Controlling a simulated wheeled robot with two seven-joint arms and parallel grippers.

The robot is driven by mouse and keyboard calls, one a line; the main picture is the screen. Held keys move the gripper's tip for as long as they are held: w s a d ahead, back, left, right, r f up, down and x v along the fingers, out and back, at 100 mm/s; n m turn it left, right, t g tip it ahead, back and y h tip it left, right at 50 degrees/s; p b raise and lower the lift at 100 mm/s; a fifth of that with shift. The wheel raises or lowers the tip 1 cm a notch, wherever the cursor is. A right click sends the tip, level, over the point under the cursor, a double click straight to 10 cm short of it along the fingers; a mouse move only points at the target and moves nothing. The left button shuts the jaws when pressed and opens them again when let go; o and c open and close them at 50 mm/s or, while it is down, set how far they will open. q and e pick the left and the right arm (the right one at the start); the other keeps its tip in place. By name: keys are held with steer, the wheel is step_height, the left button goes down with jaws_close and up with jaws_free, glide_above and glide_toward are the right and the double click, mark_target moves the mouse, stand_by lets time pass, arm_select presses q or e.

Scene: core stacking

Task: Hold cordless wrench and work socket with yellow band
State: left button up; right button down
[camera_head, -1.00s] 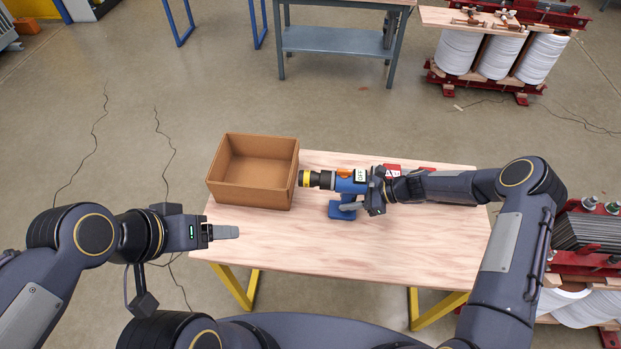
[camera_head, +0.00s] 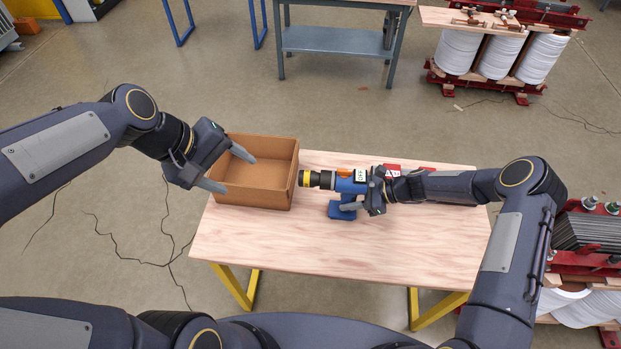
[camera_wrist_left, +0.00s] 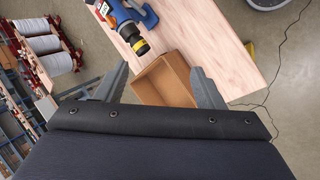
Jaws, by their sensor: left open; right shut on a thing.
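The blue cordless wrench (camera_head: 347,185) stands on its battery foot at the middle of the table, its nose pointing left. The work socket with the yellow band (camera_head: 308,178) is on its nose, close to the box's right wall. My right gripper (camera_head: 364,206) is shut on the wrench. My left gripper (camera_head: 238,170) is open and empty, at the left side of the brown box. In the left wrist view, the wrench (camera_wrist_left: 122,22) and banded socket (camera_wrist_left: 139,45) lie ahead, beyond my open left fingers (camera_wrist_left: 160,85).
The open brown box (camera_head: 268,203) sits at the table's left rear and looks empty. A red and white thing (camera_head: 392,170) lies partly hidden behind my right arm. The front of the wooden table (camera_head: 340,245) is clear.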

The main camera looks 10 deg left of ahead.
arm_select(q)
steer(key=w+d+f+n+g+h, duration=0.1)
steer(key=w+d+f+n+g, duration=0.15)
steer(key=w+f+n, duration=0.65)
steer(key=h, duration=0.1)
glide_toward(303, 178)
step_height(303, 178, down, 3)
steer(key=w+d, duration=0.1)
steer(key=w, duration=0.1)
steer(key=shift+d+f+n+g, duration=0.35)
steer(key=shift+d+f+n, duration=0.05)
steer(key=shift+d+n, duration=0.1)
steer(key=shift+x, duration=4.1)
steer(key=shift+r, duration=0.1)
steer(key=shift+c, duration=0.4)
jaws_close()
steer(key=shift+a, duration=0.2)
steer(key=shift+a, duration=0.35)
